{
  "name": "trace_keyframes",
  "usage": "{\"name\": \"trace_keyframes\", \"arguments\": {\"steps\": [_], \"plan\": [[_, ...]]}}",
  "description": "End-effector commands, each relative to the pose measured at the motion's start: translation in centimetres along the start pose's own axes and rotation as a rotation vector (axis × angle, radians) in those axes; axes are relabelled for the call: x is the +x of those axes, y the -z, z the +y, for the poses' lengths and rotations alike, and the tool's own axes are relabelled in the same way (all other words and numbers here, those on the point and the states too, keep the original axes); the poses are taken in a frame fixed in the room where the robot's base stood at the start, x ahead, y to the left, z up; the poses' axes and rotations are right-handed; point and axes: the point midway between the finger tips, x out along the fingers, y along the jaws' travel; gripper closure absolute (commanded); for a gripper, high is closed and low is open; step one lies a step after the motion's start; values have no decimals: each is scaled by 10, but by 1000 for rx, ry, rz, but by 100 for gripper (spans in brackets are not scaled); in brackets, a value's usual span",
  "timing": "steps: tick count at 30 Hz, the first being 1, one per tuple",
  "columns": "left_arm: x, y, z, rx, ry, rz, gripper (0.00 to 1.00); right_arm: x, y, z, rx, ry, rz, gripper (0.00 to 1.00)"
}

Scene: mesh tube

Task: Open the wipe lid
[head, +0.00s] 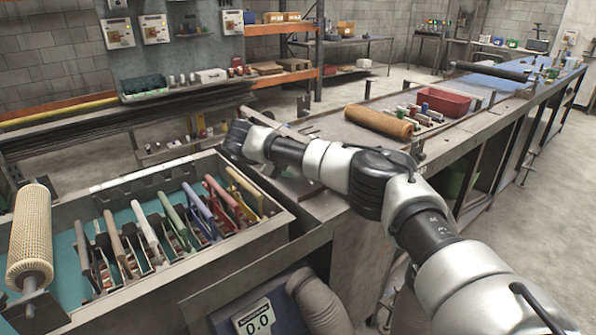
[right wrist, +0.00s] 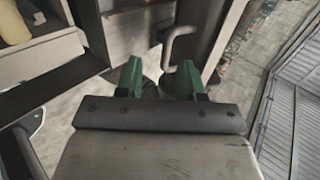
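I cannot make out a wipe container or its lid for certain in either view. My right arm comes in from the lower right of the head view and reaches left over the bench. Its dark far end (head: 240,140) is by the back right corner of the tool tray, and its fingers are not clear there. In the right wrist view the two green fingers of my right gripper (right wrist: 159,80) stand apart with nothing between them. A grey post with a bent handle (right wrist: 182,50) shows just beyond them. My left gripper is in neither view.
A tray with a teal liner (head: 275,213) holds several coloured tools and a mesh roll (head: 30,235). On the long bench lie a brown roll (head: 378,122) and a red bin (head: 445,102). A display box (head: 255,318) and grey hose (head: 318,303) are below. Open floor lies right.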

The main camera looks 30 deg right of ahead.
Motion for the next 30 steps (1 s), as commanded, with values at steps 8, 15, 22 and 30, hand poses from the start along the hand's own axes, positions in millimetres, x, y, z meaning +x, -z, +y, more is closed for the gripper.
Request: {"name": "trace_keyframes", "arguments": {"steps": [8,15,22,30], "plan": [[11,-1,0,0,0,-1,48,-51,0,1,2,0,-2,62],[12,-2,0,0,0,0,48,-66,1,0,0,-1,1,62],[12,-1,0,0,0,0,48,-66,1,0,1,-1,1,62],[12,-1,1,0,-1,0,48,-65,1,0,1,-1,1,62]]}}
